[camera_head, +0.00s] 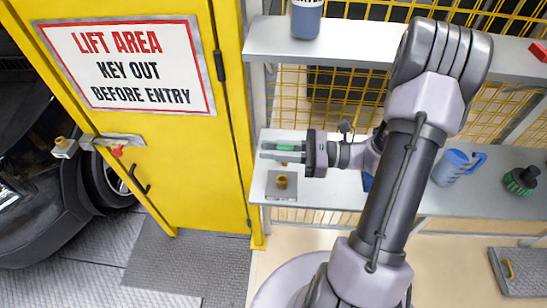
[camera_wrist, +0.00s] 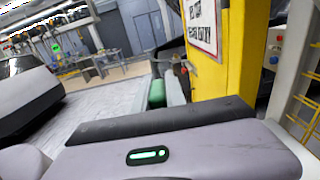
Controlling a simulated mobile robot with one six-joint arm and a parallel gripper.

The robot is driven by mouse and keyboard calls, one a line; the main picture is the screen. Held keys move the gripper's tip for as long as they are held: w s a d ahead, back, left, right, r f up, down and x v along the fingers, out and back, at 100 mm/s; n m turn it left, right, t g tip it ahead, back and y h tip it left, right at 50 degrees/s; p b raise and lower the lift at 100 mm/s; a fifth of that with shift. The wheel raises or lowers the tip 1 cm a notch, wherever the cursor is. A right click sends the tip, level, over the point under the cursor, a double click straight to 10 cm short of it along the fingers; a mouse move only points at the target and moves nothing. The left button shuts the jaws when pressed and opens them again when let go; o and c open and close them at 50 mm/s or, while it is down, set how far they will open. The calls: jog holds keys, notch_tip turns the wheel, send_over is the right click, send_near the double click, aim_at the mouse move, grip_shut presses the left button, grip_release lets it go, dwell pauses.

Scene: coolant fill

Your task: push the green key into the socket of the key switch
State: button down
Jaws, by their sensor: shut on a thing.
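My gripper (camera_head: 283,151) is shut on the green key (camera_head: 287,147) and holds it level above the grey shelf, its fingers pointing left. In the wrist view the green key (camera_wrist: 157,93) shows beyond the dark gripper body, beside a pale finger; its tip is hard to make out. A small brass fitting on a grey square plate (camera_head: 282,183) is on the shelf just below the gripper. A grey block with a brass top (camera_head: 64,148) is at the latch on the yellow door's left edge. I cannot tell which is the key switch. The key is apart from both.
The yellow door (camera_head: 190,180) with a sign (camera_head: 130,65) is left of the gripper. A red piece (camera_head: 117,151) hangs at its latch. An upper shelf (camera_head: 350,40) runs above.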

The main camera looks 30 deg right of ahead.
jog(key=shift+w+a+f+b, duration=0.1)
jog(key=shift+f+b, duration=1)
jog(key=shift+f, duration=0.35)
jog(key=shift+w+a+f+b, duration=0.1)
jog(key=shift+f+b, duration=1)
jog(key=shift+f, duration=0.35)
jog(key=shift+f+b, duration=1.3)
jog(key=shift+f, duration=0.5)
jog(key=c, duration=1.3)
grip_release()
jog(key=shift+d, duration=0.15)
jog(key=p+v, duration=0.2)
jog(key=v, duration=1.5)
jog(key=shift+s+d, duration=0.1)
jog(key=shift+s, duration=0.1)
